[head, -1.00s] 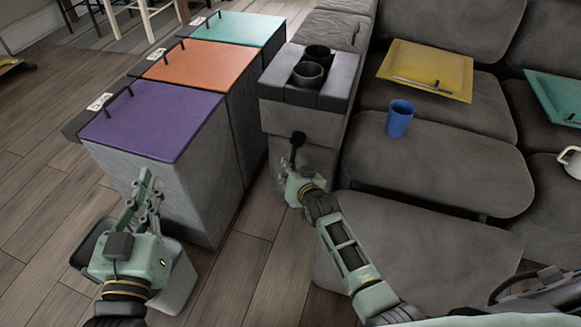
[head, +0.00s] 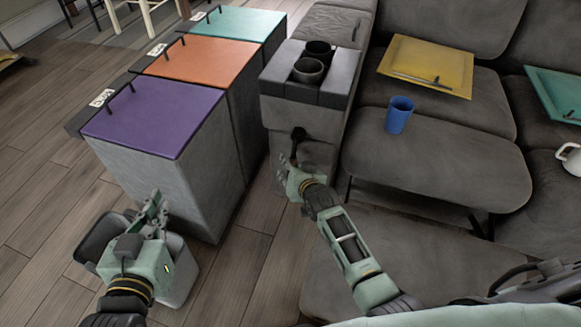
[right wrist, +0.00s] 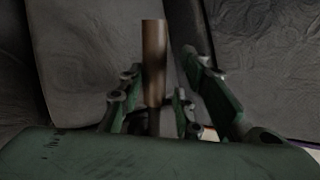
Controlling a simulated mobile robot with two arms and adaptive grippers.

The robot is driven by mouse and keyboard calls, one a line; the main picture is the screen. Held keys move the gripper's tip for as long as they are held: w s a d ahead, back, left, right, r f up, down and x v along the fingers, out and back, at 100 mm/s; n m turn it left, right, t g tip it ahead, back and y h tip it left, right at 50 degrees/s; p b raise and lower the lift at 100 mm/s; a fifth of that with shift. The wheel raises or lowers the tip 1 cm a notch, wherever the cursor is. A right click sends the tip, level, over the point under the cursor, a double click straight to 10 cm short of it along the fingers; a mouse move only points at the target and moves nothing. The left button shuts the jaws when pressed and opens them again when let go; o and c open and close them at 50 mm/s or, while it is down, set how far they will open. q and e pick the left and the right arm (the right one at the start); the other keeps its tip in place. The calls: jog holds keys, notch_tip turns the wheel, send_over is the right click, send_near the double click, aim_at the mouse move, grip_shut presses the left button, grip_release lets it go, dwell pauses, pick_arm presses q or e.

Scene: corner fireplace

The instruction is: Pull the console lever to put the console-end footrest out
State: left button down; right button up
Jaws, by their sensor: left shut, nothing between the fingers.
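The console (head: 312,115) stands at the left end of the grey sofa, and its dark lever (head: 298,134) sticks out of the front face. My right gripper (head: 287,163) is just below the lever knob. In the right wrist view the brown lever (right wrist: 154,62) stands between the spread fingers of my right gripper (right wrist: 155,102), with gaps visible at its sides. The console-end footrest (head: 390,265) is out in front of the seat, with a gap and dark metal supports showing behind it. My left gripper (head: 158,203) is shut and empty, above a grey bin.
The grey bin (head: 180,285) stands on the floor at lower left. Cabinets with purple (head: 155,115), orange (head: 195,62) and teal lids stand left of the console. A blue cup (head: 399,116) and yellow tray (head: 425,68) rest on the sofa. Floor shows between cabinets and footrest.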

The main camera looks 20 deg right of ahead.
jog(key=shift+o, duration=0.8)
jog(key=shift+a+r, duration=0.15)
jog(key=shift+a, duration=0.05)
jog(key=v, duration=0.8)
jog(key=shift+d, duration=0.15)
